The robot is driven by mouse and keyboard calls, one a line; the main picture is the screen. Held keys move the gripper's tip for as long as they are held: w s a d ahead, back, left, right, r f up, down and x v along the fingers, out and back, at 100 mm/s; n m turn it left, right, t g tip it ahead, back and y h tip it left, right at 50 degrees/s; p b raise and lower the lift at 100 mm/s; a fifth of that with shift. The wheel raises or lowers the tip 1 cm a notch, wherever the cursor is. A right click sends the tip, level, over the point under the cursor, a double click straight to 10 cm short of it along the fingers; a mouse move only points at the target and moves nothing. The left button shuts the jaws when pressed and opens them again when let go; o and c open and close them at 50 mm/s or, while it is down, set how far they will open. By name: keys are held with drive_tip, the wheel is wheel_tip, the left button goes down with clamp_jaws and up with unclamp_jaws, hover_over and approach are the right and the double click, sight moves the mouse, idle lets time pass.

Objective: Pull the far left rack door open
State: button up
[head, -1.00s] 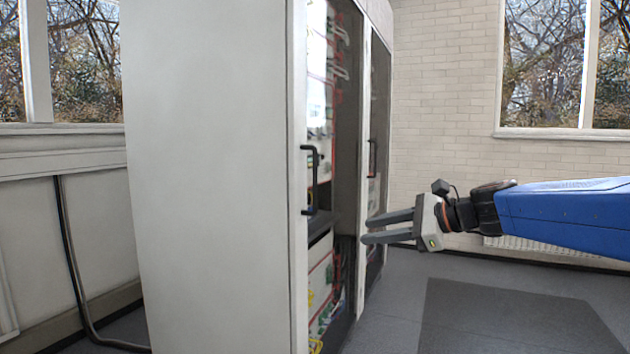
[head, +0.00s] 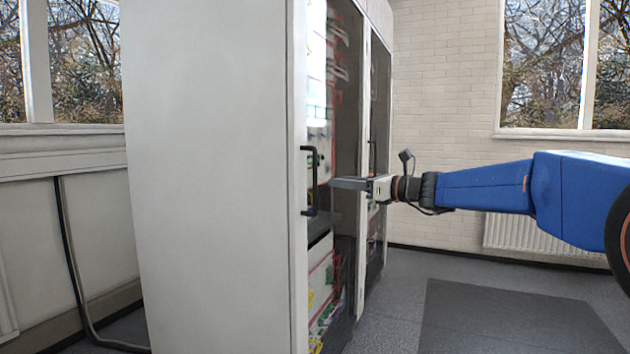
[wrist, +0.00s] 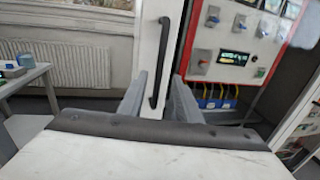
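The near, leftmost rack door (head: 298,250) is shut, with a light frame and a glass pane. Its black vertical bar handle (head: 313,180) is on the frame's front. My gripper (head: 335,184) is level with the handle, its fingers pointing at it from the right. In the wrist view the two grey fingers (wrist: 160,85) are apart, with the handle (wrist: 160,60) showing between them and its lower end near them. The fingers look empty. I cannot tell whether the tips reach past the bar; no contact shows.
A second rack door with its own black handle (head: 373,158) is further along. Behind the glass is a red-edged panel (wrist: 238,45) with switches and a display. A radiator (head: 525,232) is on the back wall. The floor (head: 400,315) in front of the rack is clear.

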drive_tip(key=x, duration=1)
clamp_jaws()
